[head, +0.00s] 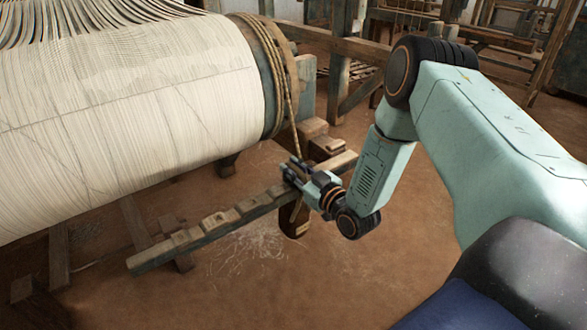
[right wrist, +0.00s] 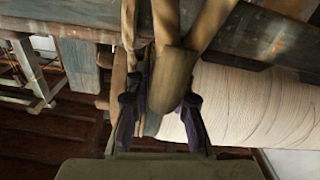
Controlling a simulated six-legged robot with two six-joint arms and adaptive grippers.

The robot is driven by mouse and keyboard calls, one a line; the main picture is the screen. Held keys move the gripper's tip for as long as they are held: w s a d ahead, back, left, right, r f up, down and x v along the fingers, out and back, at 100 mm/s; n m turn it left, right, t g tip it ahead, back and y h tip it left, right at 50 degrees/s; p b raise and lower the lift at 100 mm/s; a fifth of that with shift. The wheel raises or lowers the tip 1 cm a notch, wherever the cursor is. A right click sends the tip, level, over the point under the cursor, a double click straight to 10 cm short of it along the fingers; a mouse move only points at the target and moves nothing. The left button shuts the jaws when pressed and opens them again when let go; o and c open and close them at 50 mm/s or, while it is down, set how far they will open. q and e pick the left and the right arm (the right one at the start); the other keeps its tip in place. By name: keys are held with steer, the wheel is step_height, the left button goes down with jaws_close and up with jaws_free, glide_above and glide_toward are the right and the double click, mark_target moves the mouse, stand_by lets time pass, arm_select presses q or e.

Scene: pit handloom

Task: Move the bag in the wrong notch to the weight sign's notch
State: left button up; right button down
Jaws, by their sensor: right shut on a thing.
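The notched wooden bar (head: 215,222) runs slantwise below the big warp roller, with several notches along its top. A dark brown bag (head: 294,220) hangs below the bar near its right end, with a pale strip on its front. A rope (head: 296,120) comes down from the roller's end to the same spot. My right gripper (head: 297,172) is at the bar there, shut on the bag's rope or upper part; its fingers hide the notch. In the right wrist view, a brown piece (right wrist: 172,78) lies between the fingers (right wrist: 160,108). I cannot make out a weight sign. My left gripper is out of view.
The roller (head: 120,105), wound with pale warp threads, fills the left side. Wooden blocks (head: 325,145) and posts stand behind the bar's right end. Loose fibres lie on the brown floor (head: 250,290), which is open in front of the bar.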

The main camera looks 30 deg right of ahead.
steer(key=c, duration=1.1)
jaws_free()
steer(key=shift+f, duration=0.1)
steer(key=shift+s+f, duration=0.15)
steer(key=shift+f, duration=0.05)
steer(key=s, duration=0.7)
steer(key=s+d, duration=0.1)
steer(key=s, duration=0.3)
steer(key=shift+s+r, duration=0.25)
steer(key=shift+s, duration=0.1)
